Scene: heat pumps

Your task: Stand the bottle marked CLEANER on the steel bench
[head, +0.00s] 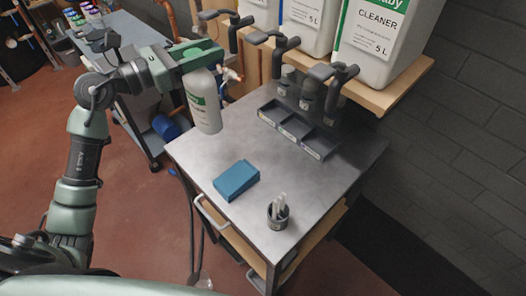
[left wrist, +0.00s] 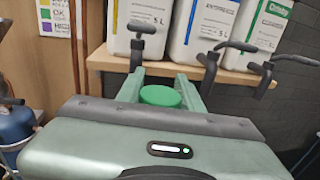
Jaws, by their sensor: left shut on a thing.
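My left gripper (head: 204,54) is shut on a white bottle (head: 203,104) with a green-banded label. The small print on the label is too blurred to read. The bottle is upright, over the far left part of the steel bench (head: 190,158). I cannot tell whether its base touches the top or hangs just above it. In the left wrist view the bottle's green cap (left wrist: 160,96) sits between the two gripper fingers (left wrist: 163,88). My right gripper is not in view.
A blue pad (head: 236,180) and a dark cup with white sticks (head: 278,213) stand on the bench, with a grey divided tray (head: 297,131) at the back. Large canisters, one labelled CLEANER (head: 376,28), stand on a wooden shelf (head: 398,92) with taps overhanging. The bench's middle is clear.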

